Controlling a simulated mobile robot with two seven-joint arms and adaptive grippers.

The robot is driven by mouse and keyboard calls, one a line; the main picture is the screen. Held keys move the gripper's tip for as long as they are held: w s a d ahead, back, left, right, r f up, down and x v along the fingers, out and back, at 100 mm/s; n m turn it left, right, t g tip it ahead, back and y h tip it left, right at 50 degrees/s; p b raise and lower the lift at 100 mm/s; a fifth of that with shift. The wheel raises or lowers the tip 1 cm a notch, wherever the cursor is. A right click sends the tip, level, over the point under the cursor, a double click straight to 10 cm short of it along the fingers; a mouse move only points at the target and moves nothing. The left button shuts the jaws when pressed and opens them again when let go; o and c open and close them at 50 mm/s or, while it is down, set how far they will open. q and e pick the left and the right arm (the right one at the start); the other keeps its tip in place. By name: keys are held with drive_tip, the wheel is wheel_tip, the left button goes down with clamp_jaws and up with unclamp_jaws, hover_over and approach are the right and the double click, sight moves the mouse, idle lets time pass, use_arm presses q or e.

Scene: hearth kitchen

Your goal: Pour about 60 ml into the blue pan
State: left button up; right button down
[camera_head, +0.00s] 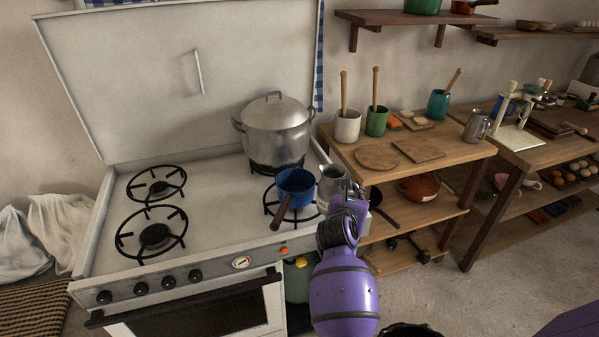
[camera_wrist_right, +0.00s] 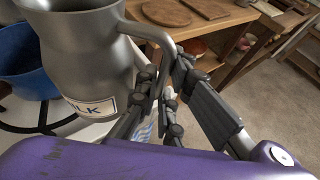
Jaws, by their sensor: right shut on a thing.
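The blue pan (camera_head: 296,186) sits on the front right burner of the white stove, its brown handle pointing to the front left. My right gripper (camera_head: 347,193) is shut on the handle of a grey metal milk jug (camera_head: 330,181), just right of the pan. In the right wrist view the jug (camera_wrist_right: 85,60) looks upright, with a label partly reading "LK". There the right gripper (camera_wrist_right: 168,100) closes around its handle, and the pan (camera_wrist_right: 28,68) shows at the left edge. The contents of the pan and jug cannot be seen. My left gripper is not in view.
A large lidded silver pot (camera_head: 274,130) stands on the back right burner, close behind the pan. The left burners (camera_head: 156,232) are empty. A wooden shelf table (camera_head: 440,150) with cups, boards and a small metal jug (camera_head: 476,127) stands right of the stove.

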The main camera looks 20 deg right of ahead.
drive_tip(key=shift+n+t+y, duration=0.4)
drive_tip(key=shift+n, duration=0.1)
drive_tip(key=w+d+f, duration=0.2)
drive_tip(key=d, duration=0.1)
drive_tip(key=shift+w+d+f, duration=0.1)
drive_tip(key=shift+w+d, duration=0.1)
drive_tip(key=shift+w, duration=0.05)
drive_tip(key=shift+w+d+f, duration=0.1)
drive_tip(key=shift+f, duration=0.05)
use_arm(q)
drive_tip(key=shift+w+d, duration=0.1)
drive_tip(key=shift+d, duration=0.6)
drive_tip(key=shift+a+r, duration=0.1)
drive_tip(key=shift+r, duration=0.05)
